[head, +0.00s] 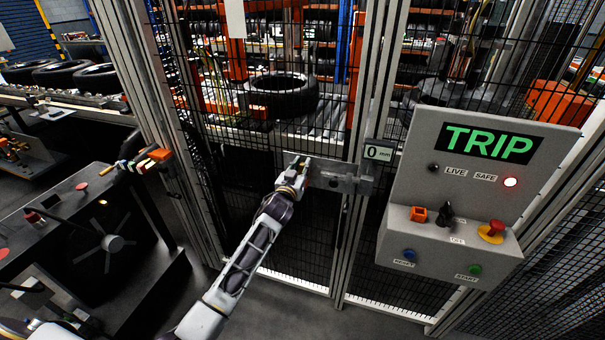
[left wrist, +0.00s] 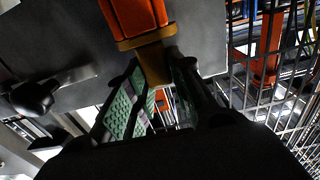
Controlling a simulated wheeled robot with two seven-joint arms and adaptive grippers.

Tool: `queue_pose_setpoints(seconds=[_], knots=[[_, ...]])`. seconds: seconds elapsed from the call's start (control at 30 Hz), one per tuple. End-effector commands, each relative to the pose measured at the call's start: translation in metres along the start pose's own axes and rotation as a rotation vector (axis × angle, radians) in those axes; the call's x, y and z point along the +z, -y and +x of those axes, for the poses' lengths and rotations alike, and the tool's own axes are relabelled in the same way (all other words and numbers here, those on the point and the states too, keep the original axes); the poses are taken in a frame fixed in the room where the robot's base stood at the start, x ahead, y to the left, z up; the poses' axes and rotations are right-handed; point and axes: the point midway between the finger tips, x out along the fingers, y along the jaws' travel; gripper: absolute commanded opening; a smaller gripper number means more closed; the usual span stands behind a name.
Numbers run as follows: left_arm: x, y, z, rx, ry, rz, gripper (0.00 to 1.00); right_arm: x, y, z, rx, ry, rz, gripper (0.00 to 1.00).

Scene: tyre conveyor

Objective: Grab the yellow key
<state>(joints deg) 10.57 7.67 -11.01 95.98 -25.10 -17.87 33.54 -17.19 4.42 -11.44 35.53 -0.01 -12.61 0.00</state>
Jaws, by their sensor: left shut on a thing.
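My left gripper (head: 300,164) is at the grey latch box (head: 340,180) on the mesh gate. In the left wrist view its green-padded fingers (left wrist: 166,78) are closed around a narrow piece just below a dull yellow part, which I take as the yellow key (left wrist: 147,38). An orange block (left wrist: 134,14) sits directly above the yellow part. The fingers hide the lower end of the key, and I cannot tell how deep it sits. In the head view the key is too small to make out. My right gripper is not in view.
A grey control panel (head: 405,190) reads TRIP, with a lit red lamp (head: 510,182) beside SAFE. A "0 mm" display (head: 379,153) is on the gate post. A tyre (head: 282,94) lies behind the mesh. A dark machine (head: 95,235) stands at left.

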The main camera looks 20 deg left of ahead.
Motion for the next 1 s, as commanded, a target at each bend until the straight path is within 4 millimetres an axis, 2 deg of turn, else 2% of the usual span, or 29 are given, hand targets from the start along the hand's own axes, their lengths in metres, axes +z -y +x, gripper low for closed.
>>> queue_pose_setpoints(seconds=[0.37, 0.57, 0.77, 1.0], knots=[[-0.002, 0.0, 0.0, 0.0, -0.001, 0.0, 0.0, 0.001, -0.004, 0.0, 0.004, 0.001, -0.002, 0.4], [-0.013, 0.0, 0.0, 0.001, -0.004, -0.001, 0.0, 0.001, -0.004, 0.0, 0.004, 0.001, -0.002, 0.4], [-0.037, 0.0, 0.0, 0.001, -0.005, 0.001, 0.0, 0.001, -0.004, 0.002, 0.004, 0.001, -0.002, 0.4], [-0.083, 0.0, 0.0, 0.001, -0.006, 0.002, 0.0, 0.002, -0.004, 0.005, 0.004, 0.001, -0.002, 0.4]])
